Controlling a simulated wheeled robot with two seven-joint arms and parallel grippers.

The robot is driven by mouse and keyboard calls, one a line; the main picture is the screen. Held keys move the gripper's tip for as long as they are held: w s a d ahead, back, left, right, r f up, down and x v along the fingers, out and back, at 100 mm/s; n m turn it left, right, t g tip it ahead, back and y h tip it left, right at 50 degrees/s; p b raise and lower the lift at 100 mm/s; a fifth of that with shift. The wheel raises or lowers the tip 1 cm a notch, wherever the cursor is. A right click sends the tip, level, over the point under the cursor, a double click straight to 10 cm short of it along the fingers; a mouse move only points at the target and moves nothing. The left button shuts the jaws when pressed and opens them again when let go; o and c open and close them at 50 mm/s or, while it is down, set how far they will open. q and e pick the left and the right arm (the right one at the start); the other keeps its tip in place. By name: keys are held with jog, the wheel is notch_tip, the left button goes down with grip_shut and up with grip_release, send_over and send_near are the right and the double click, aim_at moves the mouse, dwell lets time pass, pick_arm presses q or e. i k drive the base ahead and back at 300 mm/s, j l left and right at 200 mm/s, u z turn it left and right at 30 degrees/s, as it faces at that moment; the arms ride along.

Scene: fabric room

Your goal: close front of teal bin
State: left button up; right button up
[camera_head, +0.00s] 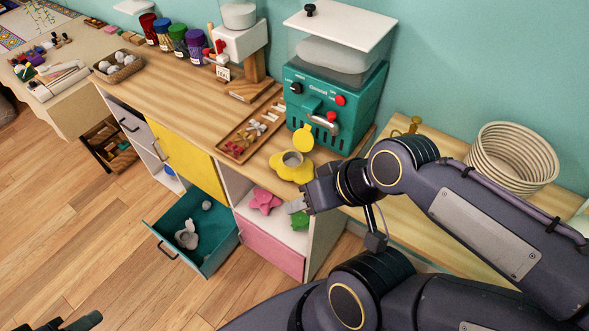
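The teal bin (219,247) sits low in the wooden cabinet and stands open, reaching out over the floor. Only a dark tip of my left gripper (78,323) shows at the bottom left edge, away from the bin.
Pink and green objects lie on the shelf (282,232). The countertop holds a teal machine (325,110), a tray (252,132) and a yellow pot (291,168). Floor left of the bin is clear.

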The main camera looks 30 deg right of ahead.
aim_at(216, 229)
jog(key=k+j+u, duration=0.1)
jog(key=k, duration=0.35)
jog(key=k+j+u, duration=0.15)
jog(key=k, duration=0.25)
jog(key=i+j, duration=0.1)
jog(key=i, duration=0.3)
jog(key=i+j+z, duration=0.1)
jog(key=i, duration=0.3)
jog(key=i+j, duration=0.15)
jog(key=i, duration=0.2)
jog(key=i+z, duration=0.15)
jog(key=z, duration=0.9)
